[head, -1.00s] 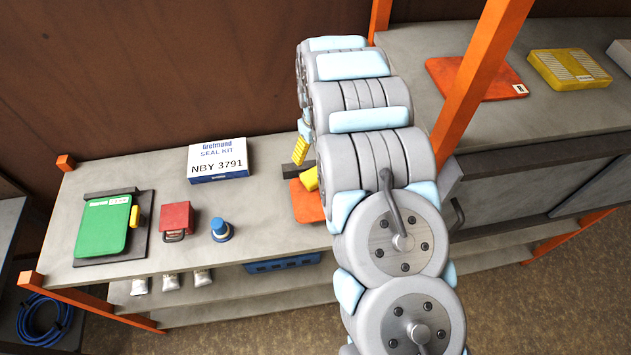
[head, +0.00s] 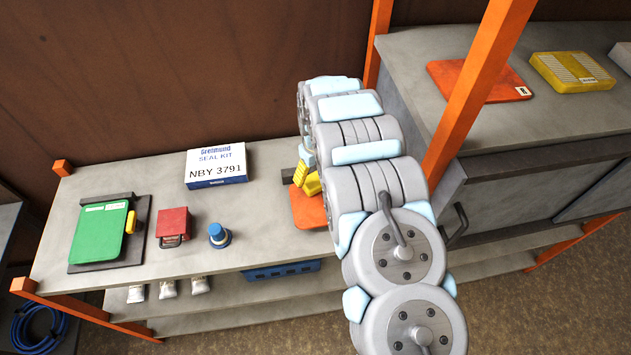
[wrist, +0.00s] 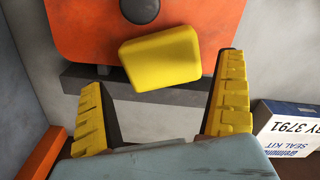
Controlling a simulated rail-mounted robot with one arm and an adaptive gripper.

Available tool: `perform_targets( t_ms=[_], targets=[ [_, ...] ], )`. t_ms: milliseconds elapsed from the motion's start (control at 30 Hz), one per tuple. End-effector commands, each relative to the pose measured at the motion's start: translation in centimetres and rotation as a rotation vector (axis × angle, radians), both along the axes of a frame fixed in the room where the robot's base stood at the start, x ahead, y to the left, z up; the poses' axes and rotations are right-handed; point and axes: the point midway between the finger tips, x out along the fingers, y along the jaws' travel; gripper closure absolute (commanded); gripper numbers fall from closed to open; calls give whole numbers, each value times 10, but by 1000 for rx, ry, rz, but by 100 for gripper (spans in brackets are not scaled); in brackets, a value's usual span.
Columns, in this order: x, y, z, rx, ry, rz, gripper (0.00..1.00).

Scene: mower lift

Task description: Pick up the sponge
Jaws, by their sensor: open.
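The sponge, a yellow block (wrist: 160,58), lies tilted on the near edge of an orange board (wrist: 75,25) in the wrist view. In the head view the sponge (head: 314,185) shows only in part, beside my arm, on the orange board (head: 308,211). My gripper (wrist: 163,70) is open, its yellow ridged fingers spread left and right of the sponge. The sponge appears between the fingertips with a gap on each side, nearer the right finger. I cannot tell how far above it the tips are. In the head view one yellow finger shows just above the sponge; the rest is hidden.
A dark bar (wrist: 150,92) runs along the board's edge. The seal kit box (head: 216,166) stands left of my gripper in the head view. A blue knob (head: 219,235), a red padlock-like block (head: 173,226) and a green board (head: 100,232) sit farther left on the grey shelf.

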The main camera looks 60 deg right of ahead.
Motion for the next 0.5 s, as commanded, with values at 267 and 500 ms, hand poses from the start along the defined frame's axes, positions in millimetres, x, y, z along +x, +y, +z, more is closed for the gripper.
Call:
perform_targets(
  t_ms=[267,500],
  targets=[
    [0,2,-20,2,0,0,0],
    [1,1,-38,0,-1,0,0]
  ],
)
